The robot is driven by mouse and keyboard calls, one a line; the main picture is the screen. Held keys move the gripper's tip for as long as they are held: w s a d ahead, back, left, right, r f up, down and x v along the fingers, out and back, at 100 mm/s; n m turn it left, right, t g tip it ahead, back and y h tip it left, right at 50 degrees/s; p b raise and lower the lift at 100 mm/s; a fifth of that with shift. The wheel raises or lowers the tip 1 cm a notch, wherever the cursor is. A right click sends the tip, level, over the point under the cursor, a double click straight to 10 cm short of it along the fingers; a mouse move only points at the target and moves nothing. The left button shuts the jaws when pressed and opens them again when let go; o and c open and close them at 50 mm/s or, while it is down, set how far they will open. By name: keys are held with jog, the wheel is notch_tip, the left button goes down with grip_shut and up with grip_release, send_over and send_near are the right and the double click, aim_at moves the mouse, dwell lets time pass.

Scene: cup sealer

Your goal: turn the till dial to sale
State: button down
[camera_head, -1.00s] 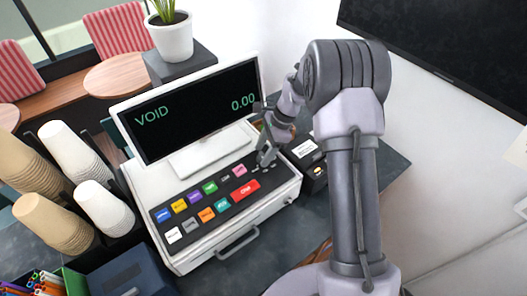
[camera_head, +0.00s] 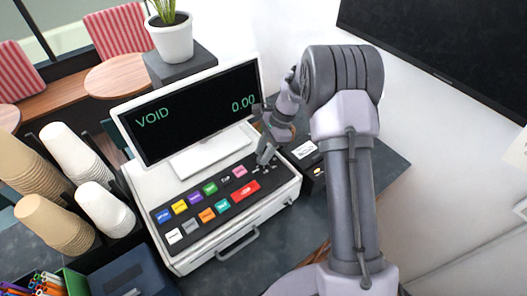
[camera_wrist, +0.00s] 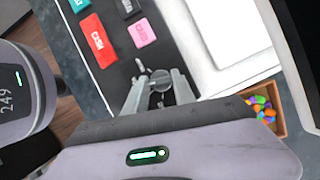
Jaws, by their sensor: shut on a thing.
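The till (camera_head: 270,190) is a white machine with a black key panel and a tilted screen (camera_head: 190,112) that reads "VOID" and "0.00". The till dial (camera_wrist: 160,83) is a small round grey knob on the panel, past the pink and red keys in the wrist view. My gripper (camera_head: 264,161) reaches down to the right end of the panel. In the wrist view my gripper (camera_wrist: 160,92) has a finger on each side of the dial and is shut on it. The dial is mostly hidden in the head view, and its labels are too small to read.
Coloured keys (camera_head: 208,214) lie left of the dial. A black box with a white label (camera_head: 305,150) stands right of the till. Paper cup stacks (camera_head: 105,208) stand at the left, and a potted plant (camera_head: 172,38) stands behind the screen. A box of colourful items (camera_wrist: 264,108) shows in the wrist view.

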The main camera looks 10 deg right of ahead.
jog(key=n, duration=0.2)
jog(key=n+g+p, duration=0.1)
jog(key=n, duration=0.1)
jog(key=shift+w+g, duration=0.15)
jog(key=shift+g, duration=0.15)
jog(key=shift+a+n+g+h+p, duration=0.1)
jog(key=shift+n+g+h+p, duration=0.45)
jog(key=shift+n, duration=1.25)
jog(key=c, duration=1)
grip_release()
jog(key=shift+c, duration=0.2)
jog(key=p+v, duration=0.3)
jog(key=v, duration=1.4)
jog(key=shift+r, duration=0.3)
jog(key=shift+a, duration=0.1)
